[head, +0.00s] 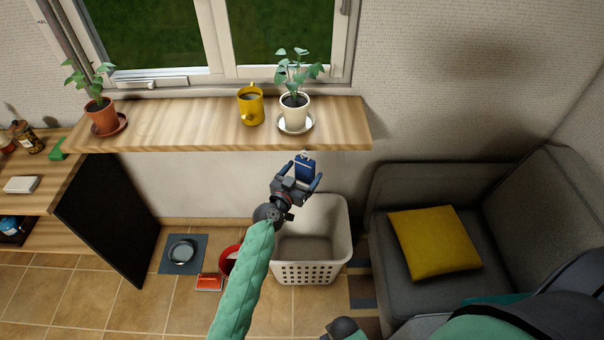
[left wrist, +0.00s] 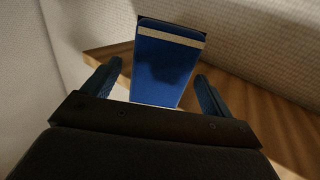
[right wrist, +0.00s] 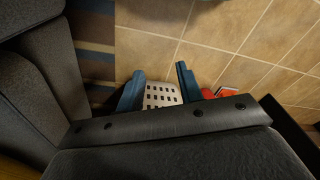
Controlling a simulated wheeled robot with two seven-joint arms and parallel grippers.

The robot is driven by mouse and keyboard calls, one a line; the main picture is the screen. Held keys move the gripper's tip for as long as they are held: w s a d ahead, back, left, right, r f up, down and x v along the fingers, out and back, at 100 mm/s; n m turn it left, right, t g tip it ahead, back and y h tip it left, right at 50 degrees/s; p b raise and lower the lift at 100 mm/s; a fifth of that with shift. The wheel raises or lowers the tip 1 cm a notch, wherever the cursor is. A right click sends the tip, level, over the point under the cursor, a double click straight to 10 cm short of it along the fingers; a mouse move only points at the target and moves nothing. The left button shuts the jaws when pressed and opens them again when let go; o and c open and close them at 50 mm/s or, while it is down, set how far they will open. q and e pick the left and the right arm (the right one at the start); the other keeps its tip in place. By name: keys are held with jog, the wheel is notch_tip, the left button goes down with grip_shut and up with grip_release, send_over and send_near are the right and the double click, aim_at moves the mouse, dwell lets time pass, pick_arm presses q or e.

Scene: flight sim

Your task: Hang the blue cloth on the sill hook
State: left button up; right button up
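The blue cloth (head: 305,168) is at the front edge of the wooden sill, just below a small pale piece (head: 304,154) that may be the hook. My left gripper (head: 300,178) is directly below and in front of it, fingers apart on either side. In the left wrist view the cloth (left wrist: 165,62), with a pale band near its top, stands beyond the open fingers (left wrist: 158,85), with a gap beside the left finger. Whether the cloth hangs on the hook is not clear. My right gripper (right wrist: 160,88) is open and empty, pointing at the floor.
A white laundry basket (head: 313,272) stands below the left gripper. A grey sofa (head: 390,190) with a yellow cushion (head: 434,242) is at right.

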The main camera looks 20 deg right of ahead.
jog(key=shift+a, duration=0.1)
pick_arm(q)
jog(key=shift+s+a+f, duration=0.1)
jog(key=shift+s+a, duration=0.05)
jog(key=shift+a, duration=0.05)
jog(key=b+v, duration=0.2)
jog(key=v, duration=0.5)
pick_arm(e)
notch_tip(320, 180, up, 8)
jog(key=w+a, duration=0.1)
jog(key=w, duration=0.1)
jog(key=shift+a+r, duration=0.25)
jog(key=shift+a, duration=0.05)
pick_arm(q)
jog(key=shift+s+a, duration=0.1)
